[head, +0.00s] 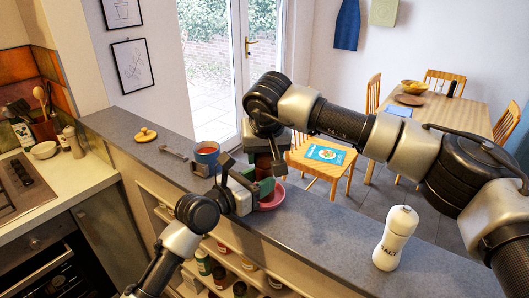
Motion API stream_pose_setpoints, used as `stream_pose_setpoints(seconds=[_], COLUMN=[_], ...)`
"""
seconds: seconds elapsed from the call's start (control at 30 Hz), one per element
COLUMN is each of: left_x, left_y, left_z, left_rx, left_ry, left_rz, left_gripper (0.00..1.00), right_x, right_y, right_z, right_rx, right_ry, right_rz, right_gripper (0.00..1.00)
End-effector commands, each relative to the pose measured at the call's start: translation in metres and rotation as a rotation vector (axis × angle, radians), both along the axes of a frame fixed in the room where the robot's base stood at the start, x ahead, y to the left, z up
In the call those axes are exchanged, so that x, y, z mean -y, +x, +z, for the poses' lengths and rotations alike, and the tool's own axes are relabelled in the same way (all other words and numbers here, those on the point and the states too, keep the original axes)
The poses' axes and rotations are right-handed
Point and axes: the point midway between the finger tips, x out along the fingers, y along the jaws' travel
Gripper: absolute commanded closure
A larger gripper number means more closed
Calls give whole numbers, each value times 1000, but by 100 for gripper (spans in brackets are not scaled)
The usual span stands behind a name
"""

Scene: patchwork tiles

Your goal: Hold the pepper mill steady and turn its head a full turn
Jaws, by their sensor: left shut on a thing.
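A brown upright piece (263,161), which looks like part of the pepper mill, shows between my two grippers above the counter. Most of it is hidden by the grippers. My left gripper (258,186) reaches in from the lower left and is shut on it from the near side, low down. My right gripper (268,158) points down over its top from above. Its dark finger shows at the right of the brown piece. Whether the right fingers touch the mill's head cannot be told.
A white mill marked SALT (395,238) stands on the grey counter (330,225) at the right. A pink bowl (270,202) sits close by the grippers. A blue mug (207,154) stands to their left, with a wooden piece (146,135) farther left. Shelves with jars lie below.

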Motion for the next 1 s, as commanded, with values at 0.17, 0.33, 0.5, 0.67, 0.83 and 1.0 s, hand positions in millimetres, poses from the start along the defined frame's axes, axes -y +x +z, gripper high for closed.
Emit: stream_pose_setpoints(seconds=[0.17, 0.33, 0.5, 0.67, 0.83, 1.0], left_x=[0, 0, 0, -1, -1, -1], left_y=[0, 0, 0, 0, 0, 0], left_z=[0, 0, 0, 0, 0, -1], left_rx=[-1, -1, -1, -1, -1, -1], left_ry=[1, 1, 1, 1, 1, 2], left_rz=[1, 1, 1, 1, 1, 1], left_gripper=[86, 86, 86, 86, 86, 86], right_x=[0, 0, 0, 0, 0, 0], right_y=[0, 0, 0, 0, 1, 1], right_z=[0, 1, 1, 1, 1, 1], right_rx=[0, 0, 1, 2, 2, 3], right_ry=[0, -1, -2, -3, -3, -2], right_rz=[-4, -42, -131, -254, -389, -508], right_gripper=[73, 73, 73, 73, 73, 73])
